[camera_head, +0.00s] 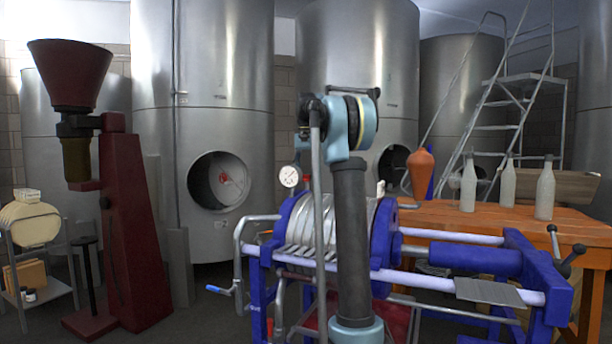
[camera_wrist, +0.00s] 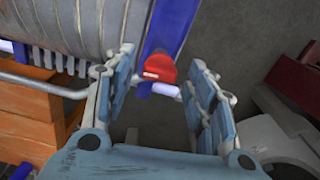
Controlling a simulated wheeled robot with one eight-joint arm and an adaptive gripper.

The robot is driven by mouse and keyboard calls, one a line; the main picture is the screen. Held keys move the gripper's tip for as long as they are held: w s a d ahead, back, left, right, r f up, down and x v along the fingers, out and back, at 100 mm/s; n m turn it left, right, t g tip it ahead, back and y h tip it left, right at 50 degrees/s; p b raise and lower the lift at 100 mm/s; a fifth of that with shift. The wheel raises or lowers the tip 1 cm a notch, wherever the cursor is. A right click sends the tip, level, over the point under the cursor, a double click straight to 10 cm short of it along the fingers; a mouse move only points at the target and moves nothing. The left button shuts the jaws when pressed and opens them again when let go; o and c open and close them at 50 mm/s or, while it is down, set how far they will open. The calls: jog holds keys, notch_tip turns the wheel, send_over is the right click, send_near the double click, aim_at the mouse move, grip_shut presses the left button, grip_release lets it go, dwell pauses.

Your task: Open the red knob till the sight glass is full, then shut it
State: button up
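The red knob (camera_wrist: 159,67) shows in the wrist view, at the top centre, against a blue upright of the press frame. My gripper (camera_wrist: 162,60) is open, with one finger on each side of the knob in the picture. I see gaps between the knob and both fingers; I cannot tell how deep the knob sits between them. The gripper holds nothing. In the head view my arm stands in front of the blue filter press (camera_head: 520,243), and the gripper and knob cannot be made out there. I cannot make out the sight glass in either view.
A pressure gauge (camera_head: 290,176) sits at the press's upper left. An orange table (camera_head: 450,215) bears several pale bottles (camera_head: 545,190). A dark red machine (camera_head: 135,220) stands left. Steel tanks (camera_head: 205,80) line the back. In the wrist view grey floor (camera_wrist: 235,50) shows beyond the knob.

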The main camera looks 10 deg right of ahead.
jog(key=c, duration=0.8)
jog(key=shift+c, duration=0.2)
jog(key=shift+n, duration=0.3)
jog(key=n, duration=0.3)
jog(key=shift+n, duration=0.3)
jog(key=n, duration=0.9)
jog(key=shift+n, duration=1.8)
